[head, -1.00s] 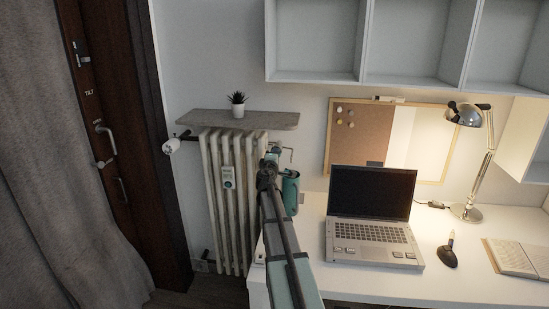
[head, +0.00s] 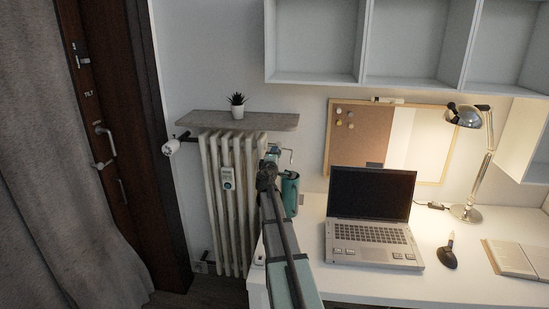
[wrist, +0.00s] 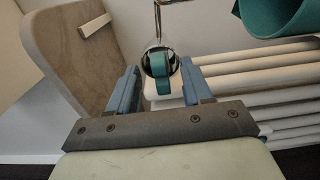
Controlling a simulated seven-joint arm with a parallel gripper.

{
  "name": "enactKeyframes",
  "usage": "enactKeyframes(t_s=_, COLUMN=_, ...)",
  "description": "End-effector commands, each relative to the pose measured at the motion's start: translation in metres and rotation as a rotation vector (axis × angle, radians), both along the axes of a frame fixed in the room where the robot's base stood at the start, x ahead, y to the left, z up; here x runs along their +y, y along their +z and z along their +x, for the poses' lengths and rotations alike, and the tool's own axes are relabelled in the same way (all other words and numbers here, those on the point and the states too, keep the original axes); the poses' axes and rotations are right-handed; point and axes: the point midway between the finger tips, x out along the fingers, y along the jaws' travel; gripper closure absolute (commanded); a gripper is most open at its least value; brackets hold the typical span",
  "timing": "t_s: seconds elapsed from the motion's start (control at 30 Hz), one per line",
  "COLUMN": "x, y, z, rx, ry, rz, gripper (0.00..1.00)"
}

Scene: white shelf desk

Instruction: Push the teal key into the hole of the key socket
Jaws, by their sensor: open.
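A teal key (wrist: 162,76) shows between the two blue fingers of my gripper (wrist: 159,84) in the wrist view. The fingers are open, with a visible gap on each side of the key. Directly behind the key is a round pale fitting with a dark ring (wrist: 147,70), which looks like the key socket. The key overlaps the ring; I cannot tell how deep it sits in the hole. In the head view my gripper (head: 270,158) is at the right end of the radiator, and my arm hides most of the key and socket.
A white ribbed radiator (head: 212,185) stands under a wooden shelf (head: 200,120) with a potted plant (head: 237,108). A teal cylinder (head: 291,196) stands close right of my gripper. A bent metal pipe (head: 291,153) is just behind. A laptop (head: 372,215) sits on the white desk.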

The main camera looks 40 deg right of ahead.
Motion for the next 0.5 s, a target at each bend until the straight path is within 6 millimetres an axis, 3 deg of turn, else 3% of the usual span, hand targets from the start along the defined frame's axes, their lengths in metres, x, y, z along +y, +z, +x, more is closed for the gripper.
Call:
enactKeyframes(t_s=0.27, x=0.021, y=0.000, z=-0.021, rx=0.000, ry=0.001, rz=0.000, gripper=0.51)
enactKeyframes(t_s=0.5, x=0.052, y=0.000, z=-0.054, rx=0.000, ry=0.001, rz=0.000, gripper=0.51)
